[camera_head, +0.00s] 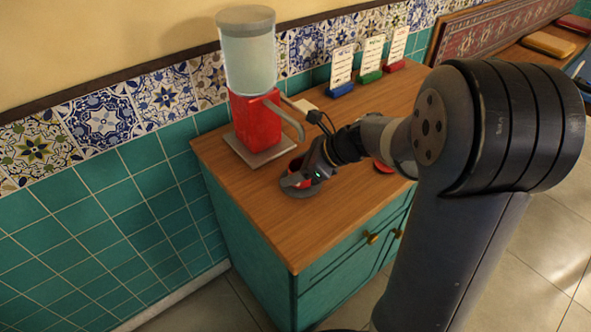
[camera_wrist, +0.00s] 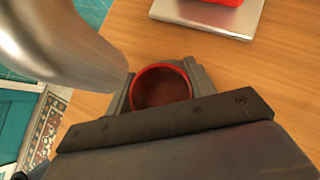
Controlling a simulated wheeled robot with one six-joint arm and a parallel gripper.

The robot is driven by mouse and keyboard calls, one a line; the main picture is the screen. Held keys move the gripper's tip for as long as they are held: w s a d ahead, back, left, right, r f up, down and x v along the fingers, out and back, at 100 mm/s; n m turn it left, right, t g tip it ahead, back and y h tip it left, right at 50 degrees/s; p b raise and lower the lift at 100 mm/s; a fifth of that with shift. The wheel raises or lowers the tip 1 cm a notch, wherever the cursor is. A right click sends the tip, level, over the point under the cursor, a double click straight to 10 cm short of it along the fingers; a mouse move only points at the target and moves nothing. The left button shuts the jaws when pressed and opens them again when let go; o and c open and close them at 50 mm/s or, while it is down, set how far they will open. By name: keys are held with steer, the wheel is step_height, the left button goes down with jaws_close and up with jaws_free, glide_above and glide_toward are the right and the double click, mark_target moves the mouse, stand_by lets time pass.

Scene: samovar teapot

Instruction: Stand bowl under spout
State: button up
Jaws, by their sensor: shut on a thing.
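A small red bowl (camera_wrist: 160,88) sits between the fingers of my gripper (camera_wrist: 162,100) in the wrist view. My gripper (camera_head: 298,179) is shut on it, low over the counter. In the head view a bit of the bowl's red (camera_head: 289,182) shows beside the fingers. The red dispenser (camera_head: 255,122) with a clear cylinder on top stands behind and left of the gripper. Its silver spout (camera_head: 288,119) reaches toward the gripper, with its tip above the bowl area; exact alignment cannot be told. The spout looms close at upper left in the wrist view (camera_wrist: 65,45).
The dispenser stands on a grey plate (camera_head: 259,151) on the wooden counter (camera_head: 275,232). Another red thing (camera_head: 383,167) is partly hidden behind my arm. Card stands (camera_head: 342,70) line the wall. The counter's front left is clear.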

steer(key=o, duration=1.2)
steer(key=shift+d+r, duration=0.15)
steer(key=shift+r, duration=0.15)
steer(key=p+v, duration=0.2)
steer(key=v, duration=0.9)
steer(key=shift+s+d+r, duration=0.1)
steer(key=shift+d+r, duration=0.1)
